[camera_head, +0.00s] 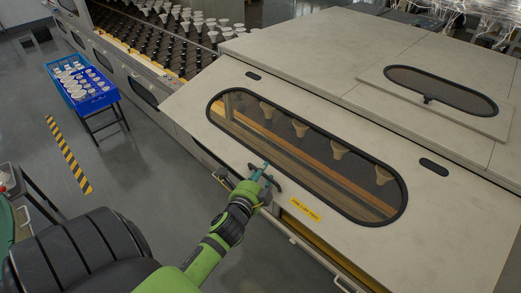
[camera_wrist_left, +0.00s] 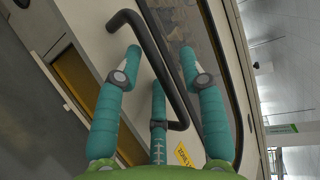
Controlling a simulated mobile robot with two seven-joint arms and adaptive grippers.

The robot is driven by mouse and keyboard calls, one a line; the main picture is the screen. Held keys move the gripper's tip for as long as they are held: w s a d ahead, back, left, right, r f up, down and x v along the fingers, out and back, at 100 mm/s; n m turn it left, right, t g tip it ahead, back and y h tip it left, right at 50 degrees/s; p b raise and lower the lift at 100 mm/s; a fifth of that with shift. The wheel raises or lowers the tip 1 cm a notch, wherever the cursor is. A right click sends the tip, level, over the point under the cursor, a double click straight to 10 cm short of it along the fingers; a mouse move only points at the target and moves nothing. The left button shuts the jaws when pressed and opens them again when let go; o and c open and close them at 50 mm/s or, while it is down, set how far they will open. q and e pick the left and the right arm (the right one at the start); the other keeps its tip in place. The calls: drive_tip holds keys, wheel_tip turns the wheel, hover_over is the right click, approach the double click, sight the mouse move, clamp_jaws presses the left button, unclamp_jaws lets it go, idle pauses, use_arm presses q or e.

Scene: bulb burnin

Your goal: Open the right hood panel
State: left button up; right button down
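The hood panel (camera_head: 300,105) is a large pale sloping cover with a long rounded window, through which several bulbs show. Its lower edge carries a yellow label (camera_head: 306,209). My left gripper (camera_head: 265,175) is at the panel's lower edge, below the window. In the left wrist view, the dark bar handle (camera_wrist_left: 155,62) runs between the spread teal fingers of the left gripper (camera_wrist_left: 160,54). The fingers look apart from each other and not closed on the bar; whether any finger touches it I cannot tell. The right gripper is out of view.
A second pale panel with an oval window (camera_head: 441,89) lies behind at right. A conveyor with rows of bulbs (camera_head: 160,35) runs at the back. A blue crate of bulbs (camera_head: 83,84) stands on a cart at left. Grey floor with a striped strip (camera_head: 69,154) is clear between.

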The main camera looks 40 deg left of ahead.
use_arm(q)
drive_tip(key=shift+f, duration=0.2)
drive_tip(key=shift+s+d, duration=0.1)
drive_tip(key=shift+s, duration=0.35)
drive_tip(key=v, duration=1.1)
drive_tip(key=shift+r, duration=0.25)
drive_tip(key=shift+d, duration=0.1)
